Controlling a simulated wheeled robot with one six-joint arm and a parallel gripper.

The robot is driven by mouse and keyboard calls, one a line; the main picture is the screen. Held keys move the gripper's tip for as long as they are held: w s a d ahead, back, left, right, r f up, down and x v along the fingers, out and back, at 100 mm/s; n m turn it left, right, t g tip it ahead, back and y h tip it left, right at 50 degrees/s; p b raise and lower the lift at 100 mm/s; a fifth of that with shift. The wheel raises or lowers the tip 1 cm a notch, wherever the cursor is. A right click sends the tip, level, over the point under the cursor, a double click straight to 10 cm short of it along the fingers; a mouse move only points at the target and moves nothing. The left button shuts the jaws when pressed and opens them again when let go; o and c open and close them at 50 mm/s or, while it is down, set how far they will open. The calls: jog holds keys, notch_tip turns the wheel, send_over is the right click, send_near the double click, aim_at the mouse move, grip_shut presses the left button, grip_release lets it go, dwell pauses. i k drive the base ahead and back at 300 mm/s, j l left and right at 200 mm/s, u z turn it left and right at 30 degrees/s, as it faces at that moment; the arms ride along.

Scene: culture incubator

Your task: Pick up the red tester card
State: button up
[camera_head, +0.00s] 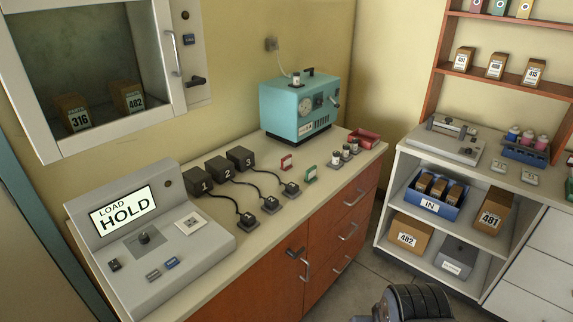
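A small red card-like piece (286,162) stands on the counter (215,262), in front of the teal tester box (300,108). It looks like the red tester card, but its markings are too small to read. A similar green piece (310,173) stands just to its right and nearer the front edge. Nothing touches the red piece that I can see. A dark ribbed round part at the bottom edge seems to belong to my arm. No gripper fingers show, so my gripper is not in view.
Black blocks numbered 1, 2 and 3 (240,158) have cables running to small connectors left of the cards. Several small jars (345,152) and a red tray (367,136) stand to the right. A console reading LOAD HOLD (205,245) fills the left end. Shelves stand at right.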

aim_at(286, 161)
jog(key=i+l+u, duration=0.15)
jog(key=i, duration=0.4)
jog(key=i+l+u, duration=0.1)
jog(key=i+l, duration=0.35)
jog(key=i+l+u, duration=0.15)
jog(key=i+l, duration=0.2)
jog(key=i, duration=0.25)
